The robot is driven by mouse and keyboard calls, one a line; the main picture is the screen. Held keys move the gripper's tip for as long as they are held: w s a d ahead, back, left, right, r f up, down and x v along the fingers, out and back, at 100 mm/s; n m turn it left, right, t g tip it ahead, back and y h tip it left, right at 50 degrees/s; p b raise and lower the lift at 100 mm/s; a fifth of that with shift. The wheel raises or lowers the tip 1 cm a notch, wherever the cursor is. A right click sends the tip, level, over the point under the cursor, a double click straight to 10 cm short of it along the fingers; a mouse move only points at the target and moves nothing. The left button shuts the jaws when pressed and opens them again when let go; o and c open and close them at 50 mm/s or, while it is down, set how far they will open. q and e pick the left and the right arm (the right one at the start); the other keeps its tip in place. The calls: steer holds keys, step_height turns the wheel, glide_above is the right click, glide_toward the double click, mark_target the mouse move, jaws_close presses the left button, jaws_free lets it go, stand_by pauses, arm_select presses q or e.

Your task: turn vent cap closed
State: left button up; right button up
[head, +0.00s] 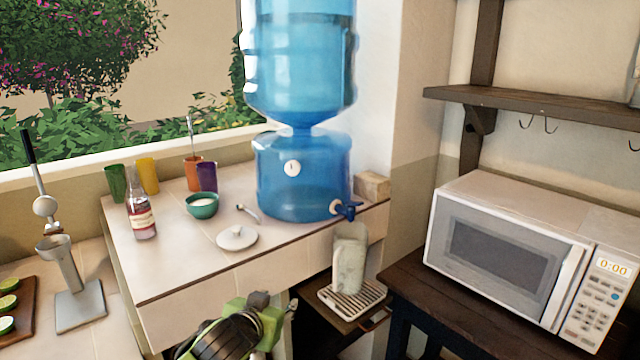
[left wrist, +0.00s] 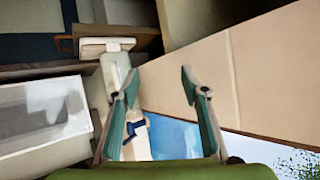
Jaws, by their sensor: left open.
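The vent cap appears to be the small white round disc (head: 292,168) with a dark mark, on the front of the blue water dispenser's lower tank (head: 300,200). My left gripper (head: 268,312) is low in the head view, in front of the counter edge, below and apart from the cap. Its fingers (left wrist: 158,85) are spread open and empty in the left wrist view. That view also shows part of the blue tank (left wrist: 178,138) and the dark blue tap (left wrist: 137,128); the cap cannot be made out there. My right gripper is not in view.
A pitcher (head: 349,262) stands on a drip tray (head: 340,308) below the tap. A white lid (head: 237,238), a bowl (head: 202,206), a bottle (head: 141,208) and several cups share the counter (head: 185,262). A microwave (head: 505,255) stands at right.

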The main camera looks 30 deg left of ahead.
arm_select(q)
step_height(320, 180, up, 16)
steer(key=w+f+n+t+y, duration=0.1)
steer(key=w+t, duration=0.1)
steer(key=t, duration=0.4)
glide_toward(291, 169)
steer(key=shift+n, duration=0.4)
steer(key=p+x, duration=0.2)
steer(key=x, duration=0.5)
steer(key=shift+w+r+p, duration=0.1)
steer(key=shift+w+p, duration=0.3)
steer(key=shift+w+a, duration=0.15)
steer(key=shift+w, duration=0.5)
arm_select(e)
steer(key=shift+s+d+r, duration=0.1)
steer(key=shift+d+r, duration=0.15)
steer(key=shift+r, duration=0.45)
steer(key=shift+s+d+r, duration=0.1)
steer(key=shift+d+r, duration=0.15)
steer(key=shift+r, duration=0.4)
arm_select(q)
steer(key=c, duration=1.1)
